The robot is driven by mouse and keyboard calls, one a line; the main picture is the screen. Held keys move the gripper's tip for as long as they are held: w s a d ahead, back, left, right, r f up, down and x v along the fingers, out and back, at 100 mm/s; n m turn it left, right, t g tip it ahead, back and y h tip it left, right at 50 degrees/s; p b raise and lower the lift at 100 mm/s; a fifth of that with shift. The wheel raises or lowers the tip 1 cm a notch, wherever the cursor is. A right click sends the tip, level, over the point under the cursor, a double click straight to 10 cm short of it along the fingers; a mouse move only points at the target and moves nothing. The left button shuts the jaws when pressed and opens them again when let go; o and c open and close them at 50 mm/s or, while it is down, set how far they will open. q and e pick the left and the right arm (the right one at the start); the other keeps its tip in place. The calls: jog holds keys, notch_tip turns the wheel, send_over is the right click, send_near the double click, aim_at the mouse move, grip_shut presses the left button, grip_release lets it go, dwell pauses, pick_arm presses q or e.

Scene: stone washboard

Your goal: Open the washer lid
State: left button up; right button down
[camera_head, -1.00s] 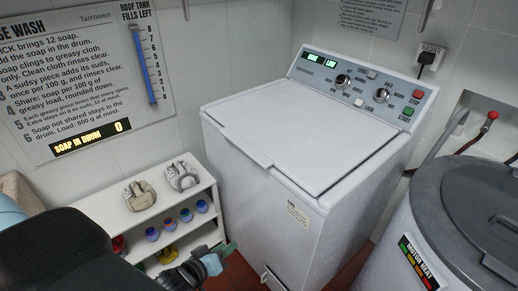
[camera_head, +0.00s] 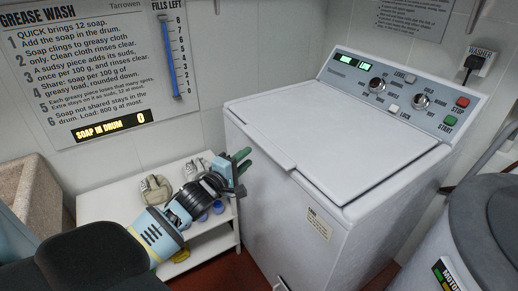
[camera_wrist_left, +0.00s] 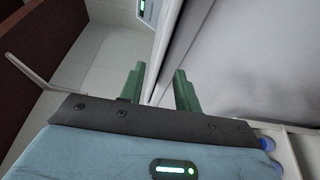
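The washer (camera_head: 300,225) is a white top-loader, and its lid (camera_head: 335,130) lies flat and closed. A raised lip (camera_head: 268,151) runs along the lid's near left edge. My left gripper (camera_head: 243,162) is at the washer's left side, close to the lid's left edge and near its height. Its two green fingers are apart and nothing shows held between them. In the left wrist view the open fingers (camera_wrist_left: 158,88) point along the washer's pale edge; whether they touch it cannot be told. My right gripper is not in view.
A white shelf (camera_head: 105,205) with cloths and small blue cups stands left of the washer, under my left arm. A stone basin (camera_head: 30,200) is at far left. A grey drum machine (camera_head: 485,225) stands close on the right. The control panel (camera_head: 400,92) rises behind the lid.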

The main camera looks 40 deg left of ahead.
pick_arm(q)
jog(key=w, duration=0.7)
jog(key=shift+w, duration=0.1)
jog(key=shift+c, duration=0.4)
grip_shut()
